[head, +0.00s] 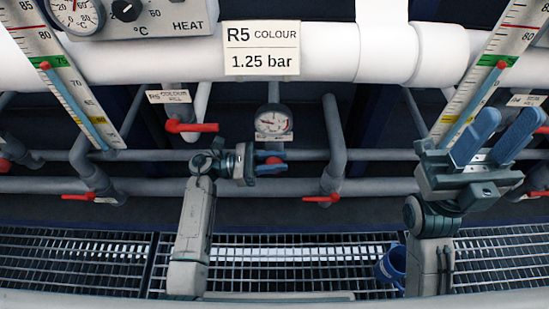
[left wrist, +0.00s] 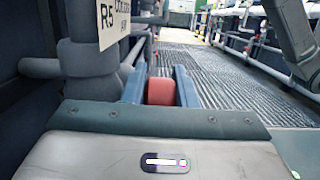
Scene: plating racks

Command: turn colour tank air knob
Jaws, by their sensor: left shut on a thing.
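A red air knob (head: 274,160) shows just below a round pressure gauge (head: 272,123), under the sign "R5 COLOUR 1.25 bar" (head: 262,48). My left gripper (head: 283,164) is at the knob, and its fingers hide most of it in the head view. In the left wrist view the red knob (left wrist: 160,91) sits between the two blue fingers, which are shut on it. The gauge needle is too small to read. My right gripper (head: 497,137) is at the right, its blue fingers spread wide and empty, pointing up.
Red-handled valves stand close by: one at upper left (head: 191,127), one at lower right (head: 322,198). Grey pipes (head: 335,145) run around the knob. A white tank pipe (head: 165,58) crosses above. A blue cup (head: 391,266) is beside my right arm over the grating (head: 330,250).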

